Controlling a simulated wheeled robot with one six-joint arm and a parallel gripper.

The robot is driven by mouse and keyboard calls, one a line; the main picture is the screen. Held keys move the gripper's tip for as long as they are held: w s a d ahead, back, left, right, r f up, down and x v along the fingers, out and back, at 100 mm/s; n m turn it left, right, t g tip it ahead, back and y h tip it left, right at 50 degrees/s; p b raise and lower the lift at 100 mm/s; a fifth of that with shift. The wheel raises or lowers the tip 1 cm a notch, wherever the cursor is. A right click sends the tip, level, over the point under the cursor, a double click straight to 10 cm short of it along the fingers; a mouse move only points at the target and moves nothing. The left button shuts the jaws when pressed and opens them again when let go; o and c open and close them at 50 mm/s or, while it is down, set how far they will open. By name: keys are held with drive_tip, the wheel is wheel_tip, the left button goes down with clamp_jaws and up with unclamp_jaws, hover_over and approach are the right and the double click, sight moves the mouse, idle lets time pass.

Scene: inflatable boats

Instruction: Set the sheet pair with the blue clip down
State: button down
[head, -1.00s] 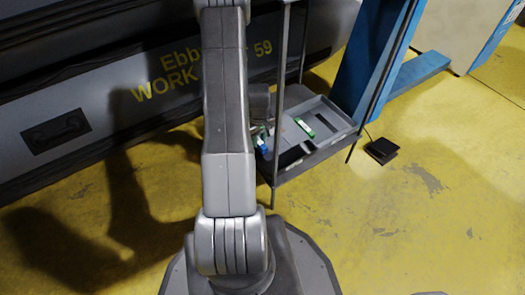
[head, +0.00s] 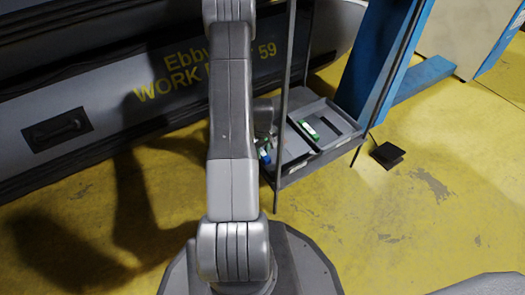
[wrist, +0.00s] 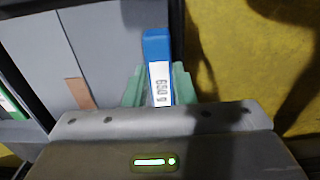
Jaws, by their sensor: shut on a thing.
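The blue clip (wrist: 157,46), with a white label, stands between the pale green fingertips of my gripper (wrist: 159,86) in the wrist view. My gripper is shut on it. In the head view, the clip shows as a small blue patch (head: 265,155) at the left side of the grey tray (head: 334,150), beside my arm. My arm hides most of the gripper there. Flat grey surfaces (wrist: 100,40) lie around the clip; I cannot tell which of them are the clipped sheets, or whether they touch the tray.
A green and white piece (head: 308,130) lies in the tray. A thin dark post (head: 284,90) rises at the tray's near left corner. A blue column (head: 380,60) stands behind it, and a grey boat (head: 110,110) lies left. Yellow floor (head: 420,220) is open at right.

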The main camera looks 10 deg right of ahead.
drive_tip(key=c, duration=1.2)
unclamp_jaws()
drive_tip(key=shift+s+f, duration=0.1)
drive_tip(key=shift+f, duration=0.4)
drive_tip(key=shift+a, duration=0.1)
drive_tip(key=shift+r+p, duration=0.35)
drive_tip(key=shift+r, duration=0.1)
wheel_tip(320, 180, up, 12)
drive_tip(key=p, duration=0.5)
drive_tip(key=shift+r, duration=0.25)
